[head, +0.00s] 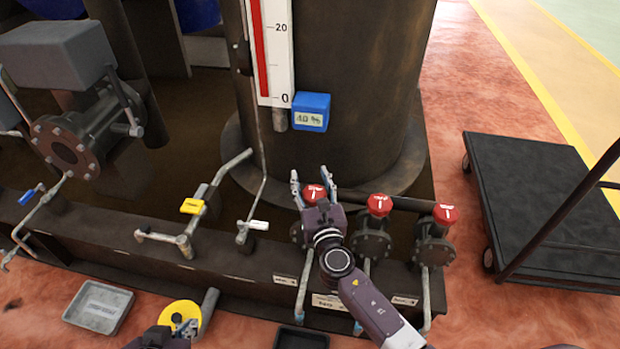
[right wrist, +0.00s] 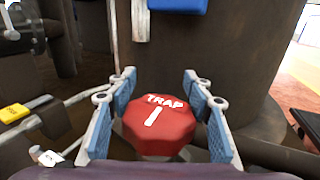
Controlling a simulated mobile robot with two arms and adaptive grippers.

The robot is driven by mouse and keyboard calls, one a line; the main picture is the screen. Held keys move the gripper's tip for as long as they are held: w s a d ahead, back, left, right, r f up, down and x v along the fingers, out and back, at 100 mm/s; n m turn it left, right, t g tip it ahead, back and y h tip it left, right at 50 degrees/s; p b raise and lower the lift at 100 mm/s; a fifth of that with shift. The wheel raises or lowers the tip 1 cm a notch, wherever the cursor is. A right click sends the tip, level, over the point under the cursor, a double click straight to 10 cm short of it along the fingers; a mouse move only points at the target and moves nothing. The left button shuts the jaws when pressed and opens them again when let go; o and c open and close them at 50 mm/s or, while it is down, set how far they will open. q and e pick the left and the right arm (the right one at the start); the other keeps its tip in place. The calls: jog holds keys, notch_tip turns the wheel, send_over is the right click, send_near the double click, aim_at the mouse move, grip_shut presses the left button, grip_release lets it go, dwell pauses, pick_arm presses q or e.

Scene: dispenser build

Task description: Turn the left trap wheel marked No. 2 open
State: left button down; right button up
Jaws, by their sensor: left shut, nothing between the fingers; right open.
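Three red trap wheels stand in a row on pipes at the base of the dark tank: the left wheel (head: 315,194), the middle wheel (head: 379,205) and the right wheel (head: 446,214). My right gripper (head: 314,182) is open with its fingers on either side of the left wheel. In the right wrist view, this wheel (right wrist: 160,127) shows the word TRAP and a white bar between the blue finger pads; I cannot tell whether they touch it. No number is readable on it. My left gripper (head: 160,338) is only partly in view at the bottom edge, shut and empty.
A yellow disc (head: 180,316) and a grey tray (head: 99,307) are at the lower left. A yellow-handled valve (head: 192,206) and a white-handled valve (head: 258,225) stand left of the wheels. A black cart (head: 535,190) stands at the right. A blue display box (head: 311,111) hangs above.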

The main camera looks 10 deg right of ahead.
jog(key=shift+w, duration=0.25)
jog(key=c, duration=1.1)
jog(key=shift+f, duration=0.15)
jog(key=shift+c, duration=0.6)
